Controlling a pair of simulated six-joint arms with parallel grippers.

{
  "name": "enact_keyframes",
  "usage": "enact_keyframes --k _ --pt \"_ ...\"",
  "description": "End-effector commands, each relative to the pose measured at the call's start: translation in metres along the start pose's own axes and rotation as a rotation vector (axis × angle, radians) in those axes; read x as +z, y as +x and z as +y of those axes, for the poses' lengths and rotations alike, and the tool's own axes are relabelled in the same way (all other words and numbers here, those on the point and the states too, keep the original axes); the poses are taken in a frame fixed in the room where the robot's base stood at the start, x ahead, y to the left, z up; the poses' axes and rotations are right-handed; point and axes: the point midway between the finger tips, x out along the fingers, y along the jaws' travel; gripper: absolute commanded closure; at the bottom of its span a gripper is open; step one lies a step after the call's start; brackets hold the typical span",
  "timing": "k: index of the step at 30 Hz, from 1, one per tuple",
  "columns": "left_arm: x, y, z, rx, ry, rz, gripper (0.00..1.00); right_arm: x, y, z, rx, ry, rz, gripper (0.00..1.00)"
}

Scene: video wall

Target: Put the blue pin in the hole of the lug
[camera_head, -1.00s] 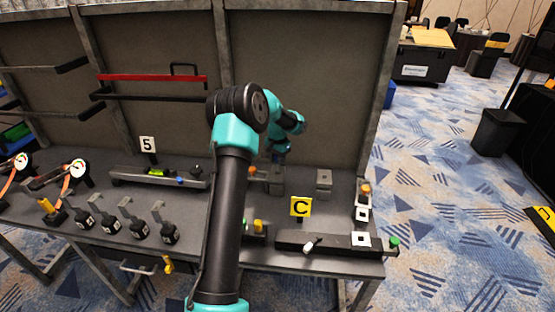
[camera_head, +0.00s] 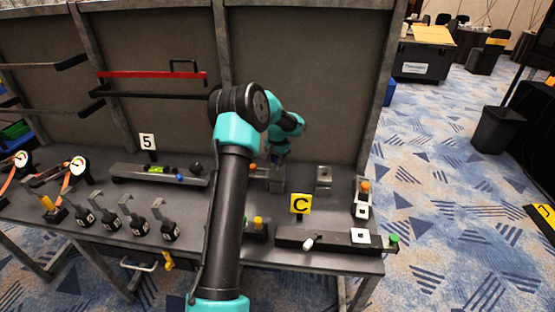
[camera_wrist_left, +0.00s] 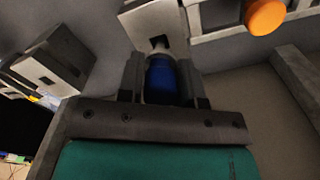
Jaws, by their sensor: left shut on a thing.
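The blue pin (camera_wrist_left: 160,80) is between the two fingers of my left gripper (camera_wrist_left: 163,85), which is shut on it in the left wrist view. The pin's pale tip points at a dark hole in a light grey lug (camera_wrist_left: 132,22). The tip overlaps the hole's edge in this view; I cannot tell whether it has entered. In the head view my left gripper (camera_head: 275,168) is low over the bench at a grey block (camera_head: 276,185), largely behind my own arm, and the pin cannot be made out. My right gripper is not in view.
A second grey block (camera_head: 323,177) stands to the right, apart. An orange knob (camera_wrist_left: 266,16) shows at upper right in the wrist view. A back panel (camera_head: 300,70) closes off the rear.

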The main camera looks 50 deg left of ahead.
Motion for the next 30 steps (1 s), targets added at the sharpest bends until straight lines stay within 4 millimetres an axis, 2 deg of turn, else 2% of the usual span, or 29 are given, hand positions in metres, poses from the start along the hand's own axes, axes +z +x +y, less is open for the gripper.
enact_keyframes --k 13,30 --pt "0.0 0.011 0.0 0.0 0.0 0.0 0.92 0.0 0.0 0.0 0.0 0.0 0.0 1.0" --pt "0.0 0.012 0.0 0.0 0.0 0.0 0.92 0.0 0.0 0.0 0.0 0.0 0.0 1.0"
